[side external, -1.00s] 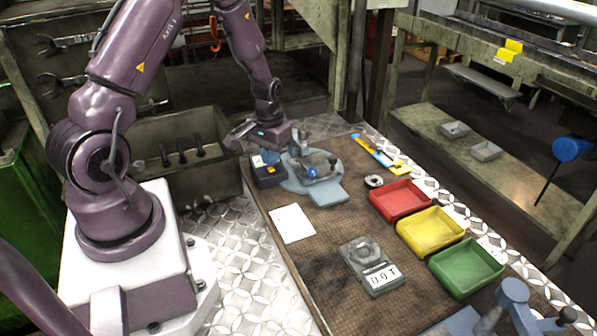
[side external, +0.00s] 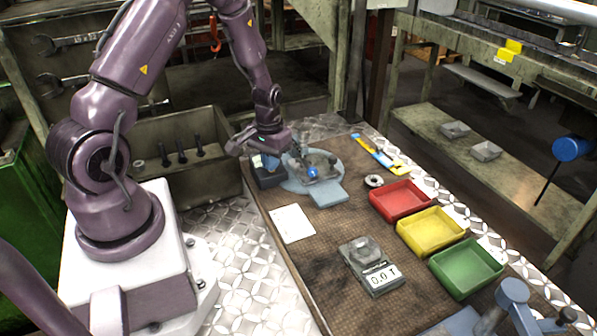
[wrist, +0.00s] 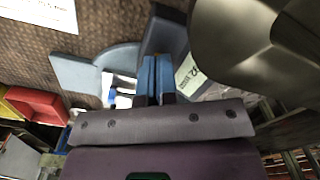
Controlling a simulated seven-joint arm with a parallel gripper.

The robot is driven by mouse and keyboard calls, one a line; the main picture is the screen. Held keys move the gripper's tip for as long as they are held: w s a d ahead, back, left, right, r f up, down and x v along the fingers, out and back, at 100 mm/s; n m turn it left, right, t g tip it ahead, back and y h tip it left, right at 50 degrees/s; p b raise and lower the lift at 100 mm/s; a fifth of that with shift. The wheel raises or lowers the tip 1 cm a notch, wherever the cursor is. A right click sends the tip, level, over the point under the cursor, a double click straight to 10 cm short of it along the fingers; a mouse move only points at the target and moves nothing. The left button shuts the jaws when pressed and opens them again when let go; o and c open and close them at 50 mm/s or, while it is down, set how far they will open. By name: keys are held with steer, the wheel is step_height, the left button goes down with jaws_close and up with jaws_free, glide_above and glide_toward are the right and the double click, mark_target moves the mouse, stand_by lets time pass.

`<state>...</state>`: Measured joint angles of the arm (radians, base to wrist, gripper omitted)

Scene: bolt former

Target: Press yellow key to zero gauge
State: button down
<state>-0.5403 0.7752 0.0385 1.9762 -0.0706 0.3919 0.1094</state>
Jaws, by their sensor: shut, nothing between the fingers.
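The gauge is a small dark box (side external: 268,180) at the back left of the workbench, next to a blue-grey round base with a metal fixture (side external: 318,166). In the wrist view the dark box (wrist: 167,36) lies just beyond the fingers, with a pale display (wrist: 189,76) to their right, partly covered. My gripper (side external: 269,161) is shut and empty, fingers pointing down at the top of the box. Its blue fingers (wrist: 155,75) are pressed together.
Red (side external: 401,200), yellow (side external: 431,234) and green (side external: 467,268) bins line the right of the bench. A scale (side external: 371,264) reading 0.0 T, a white paper (side external: 292,223) and a metal ring (side external: 374,181) lie on it. The left-centre front is clear.

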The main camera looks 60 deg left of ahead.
steer(key=shift+f, duration=0.15)
step_height(320, 180, up, 9)
stand_by(1.1)
steer(key=s+d, duration=0.3)
steer(key=s, duration=0.3)
steer(key=shift+d, duration=0.4)
stand_by(0.3)
